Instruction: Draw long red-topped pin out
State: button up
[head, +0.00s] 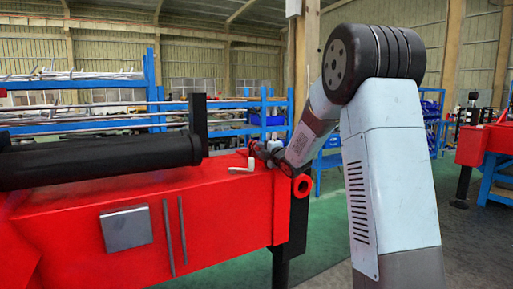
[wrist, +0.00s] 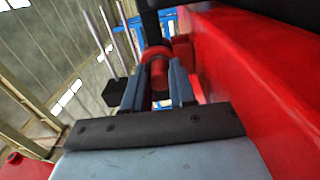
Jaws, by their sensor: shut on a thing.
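The red-topped pin shows in the wrist view as a red cylinder (wrist: 158,70) with a wider red rim at its far end. My gripper (wrist: 156,80) is shut on it, with one dark finger on each side. In the head view my gripper (head: 262,150) is at the right end of the red crane stand (head: 75,228), just above its top. The pin's grip is too small to make out there. How far the pin's shaft sits in the stand is hidden.
A long black cylinder (head: 100,160) lies along the stand, with a black upright post (head: 198,120) at its end. A pale crank-shaped handle (head: 243,168) and a red ring (head: 303,186) are close to my gripper. Blue racks (head: 155,90) stand behind.

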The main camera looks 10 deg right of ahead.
grip_shut()
jog(key=shift+s, duration=0.15)
jog(key=shift+v, duration=4.95)
jog(key=shift+r, duration=0.1)
